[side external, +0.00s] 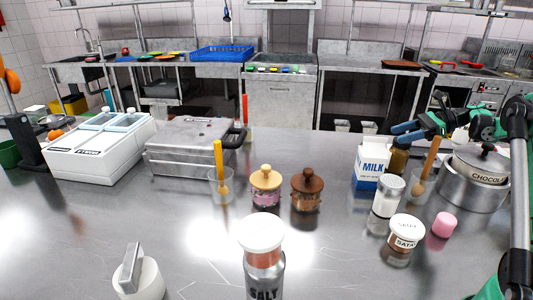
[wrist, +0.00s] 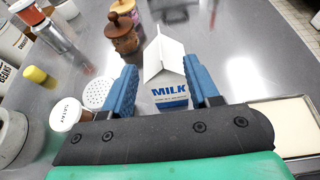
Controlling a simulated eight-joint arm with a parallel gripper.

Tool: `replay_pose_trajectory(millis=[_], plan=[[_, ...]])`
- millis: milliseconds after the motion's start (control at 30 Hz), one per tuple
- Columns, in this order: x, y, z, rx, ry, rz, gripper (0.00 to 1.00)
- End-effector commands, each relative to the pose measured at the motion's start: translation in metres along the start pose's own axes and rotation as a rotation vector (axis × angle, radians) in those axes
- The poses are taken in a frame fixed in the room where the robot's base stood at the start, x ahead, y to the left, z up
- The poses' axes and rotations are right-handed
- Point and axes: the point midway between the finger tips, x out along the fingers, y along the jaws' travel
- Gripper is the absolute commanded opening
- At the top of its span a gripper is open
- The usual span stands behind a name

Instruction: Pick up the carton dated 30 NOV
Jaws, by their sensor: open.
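One carton shows, a white and blue milk carton (side external: 370,167) with a gabled top, standing upright on the steel counter at right of centre in the side view. In the wrist view the carton (wrist: 168,88) stands ahead, between my fingers in the picture, with the word MILK facing me. No date can be read on it in either view. My gripper (side external: 404,133) is above and to the right of the carton in the side view. In the wrist view my gripper (wrist: 160,66) is open, its two blue fingers on either side of the carton; contact cannot be told.
A brown bottle (side external: 399,160) stands close behind the carton's right side. A white-lidded shaker (side external: 387,196) and a satay jar (side external: 405,238) stand in front. A pot (side external: 472,190) is at right. Two lidded jars, pink (side external: 266,190) and brown (side external: 307,192), stand left, with bare counter between.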

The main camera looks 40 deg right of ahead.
Motion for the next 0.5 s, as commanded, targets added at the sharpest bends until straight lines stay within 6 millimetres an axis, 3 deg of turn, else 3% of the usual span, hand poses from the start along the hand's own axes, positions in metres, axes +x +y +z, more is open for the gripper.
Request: replay_pose_trajectory(millis=[500], plan=[[0.064,-0.001,0.006,-0.001,0.0,0.001,0.55]])
